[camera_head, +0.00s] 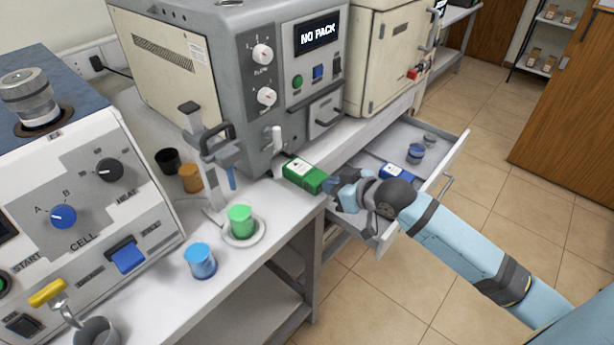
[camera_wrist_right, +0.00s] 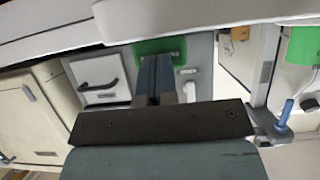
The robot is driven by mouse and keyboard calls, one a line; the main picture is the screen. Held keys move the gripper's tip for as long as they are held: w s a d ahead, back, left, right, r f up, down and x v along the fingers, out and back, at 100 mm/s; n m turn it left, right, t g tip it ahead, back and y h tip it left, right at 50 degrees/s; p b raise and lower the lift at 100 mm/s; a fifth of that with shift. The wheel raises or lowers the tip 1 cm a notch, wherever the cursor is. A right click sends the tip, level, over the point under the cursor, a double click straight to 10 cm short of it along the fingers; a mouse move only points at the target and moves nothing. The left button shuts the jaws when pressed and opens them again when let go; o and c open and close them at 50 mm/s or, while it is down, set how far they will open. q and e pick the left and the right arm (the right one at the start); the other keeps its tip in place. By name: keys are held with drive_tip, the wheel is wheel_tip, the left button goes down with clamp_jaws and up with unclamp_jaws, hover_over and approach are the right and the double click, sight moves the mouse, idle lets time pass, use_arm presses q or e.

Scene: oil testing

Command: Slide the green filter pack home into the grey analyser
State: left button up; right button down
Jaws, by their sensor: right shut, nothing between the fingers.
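The green filter pack (camera_head: 304,177) with a white label lies at the front right of the bench, close to the foot of the grey analyser (camera_head: 228,75). The analyser's display (camera_head: 317,34) reads NO PACK. I cannot tell whether the pack's far end is inside a slot. My right gripper (camera_head: 332,183) is shut and empty, its tips at the pack's near end; contact is unclear. In the right wrist view, the shut fingers (camera_wrist_right: 155,75) point at the green pack (camera_wrist_right: 168,46) and partly cover it. My left gripper is not in view.
An open drawer (camera_head: 451,160) with a blue pack (camera_head: 397,172) and blue-lidded jar (camera_head: 416,152) lies below and beyond my right gripper. A green cup (camera_head: 240,220), a blue cup (camera_head: 200,261) and a stand (camera_head: 213,165) are on the bench to the left.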

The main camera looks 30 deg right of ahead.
sight(305, 170)
drive_tip(key=shift+w+a, duration=0.1)
drive_tip(key=shift+w, duration=0.15)
drive_tip(key=shift+w+a+p, duration=0.3)
drive_tip(key=shift+w+a, duration=0.05)
drive_tip(key=shift+w, duration=0.5)
drive_tip(key=shift+w+a+f, duration=0.1)
drive_tip(key=shift+w+a, duration=0.1)
drive_tip(key=shift+w, duration=0.25)
drive_tip(key=shift+w+a, duration=0.15)
drive_tip(key=shift+w, duration=0.3)
drive_tip(key=shift+w+a+p, duration=0.2)
drive_tip(key=shift+w, duration=0.3)
drive_tip(key=shift+w+a+p, duration=0.2)
drive_tip(key=shift+w, duration=0.25)
drive_tip(key=shift+w+a, duration=0.3)
drive_tip(key=shift+w, duration=0.5)
drive_tip(key=shift+w+a, duration=0.25)
drive_tip(key=shift+w, duration=0.2)
drive_tip(key=shift+w+f, duration=0.1)
